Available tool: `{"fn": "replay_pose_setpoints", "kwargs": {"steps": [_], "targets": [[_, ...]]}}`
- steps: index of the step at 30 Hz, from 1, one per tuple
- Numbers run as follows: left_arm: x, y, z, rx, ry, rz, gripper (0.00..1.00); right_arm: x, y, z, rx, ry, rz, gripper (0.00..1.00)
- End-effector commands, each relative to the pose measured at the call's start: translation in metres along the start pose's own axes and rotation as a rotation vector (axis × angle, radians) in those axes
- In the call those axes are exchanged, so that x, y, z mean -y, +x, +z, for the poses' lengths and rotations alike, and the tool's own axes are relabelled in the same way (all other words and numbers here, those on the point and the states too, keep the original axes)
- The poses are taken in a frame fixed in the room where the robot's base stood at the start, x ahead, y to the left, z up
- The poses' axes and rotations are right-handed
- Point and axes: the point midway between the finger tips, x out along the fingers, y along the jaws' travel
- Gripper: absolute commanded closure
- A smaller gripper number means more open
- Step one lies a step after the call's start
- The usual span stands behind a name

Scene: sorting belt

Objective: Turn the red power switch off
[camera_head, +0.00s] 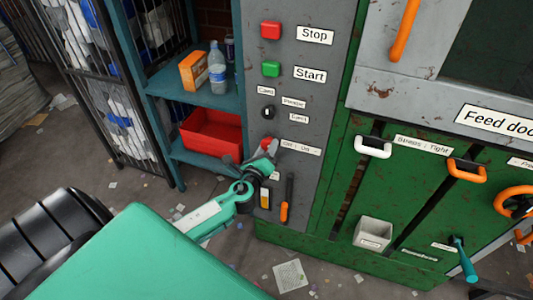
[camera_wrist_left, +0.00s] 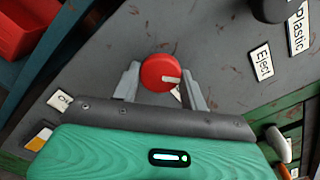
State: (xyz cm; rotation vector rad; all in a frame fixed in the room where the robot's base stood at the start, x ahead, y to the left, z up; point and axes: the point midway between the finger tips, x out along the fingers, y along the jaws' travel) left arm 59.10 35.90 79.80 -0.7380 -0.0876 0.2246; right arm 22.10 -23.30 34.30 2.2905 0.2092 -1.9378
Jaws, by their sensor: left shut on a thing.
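The red power switch (camera_head: 267,142) is a round knob on the grey control panel, beside a label reading Off and On. In the left wrist view the red knob (camera_wrist_left: 158,71) sits between the two fingers, with a pale pointer mark toward its right side. My left gripper (camera_head: 262,151) is at the knob, shut on it, with one finger on either side (camera_wrist_left: 161,88). The gripper hides part of the knob and its surroundings in the head view. My right gripper is not in view.
Red Stop (camera_head: 271,30) and green Start (camera_head: 271,69) buttons and a black selector (camera_head: 267,112) sit above on the panel. An orange-handled tool (camera_head: 285,203) hangs below. A teal shelf with a red bin (camera_head: 212,140) stands close on the left.

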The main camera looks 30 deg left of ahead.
Motion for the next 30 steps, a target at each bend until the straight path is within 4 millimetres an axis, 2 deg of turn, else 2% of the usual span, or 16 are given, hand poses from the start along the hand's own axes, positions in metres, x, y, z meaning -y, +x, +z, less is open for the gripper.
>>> {"fn": "replay_pose_setpoints", "kwargs": {"steps": [3, 12, 21, 30], "targets": [[-0.002, 0.0, -0.003, 0.001, -0.113, 0.002, 0.79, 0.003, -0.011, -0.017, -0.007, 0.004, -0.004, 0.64], [-0.001, 0.0, -0.002, 0.002, -0.396, 0.002, 0.79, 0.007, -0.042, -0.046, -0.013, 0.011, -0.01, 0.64], [0.0, 0.0, 0.0, 0.001, -0.642, 0.002, 0.79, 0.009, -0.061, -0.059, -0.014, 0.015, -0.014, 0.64], [0.001, 0.0, 0.0, 0.001, -0.792, 0.002, 0.79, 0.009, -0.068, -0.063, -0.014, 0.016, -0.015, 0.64]]}}
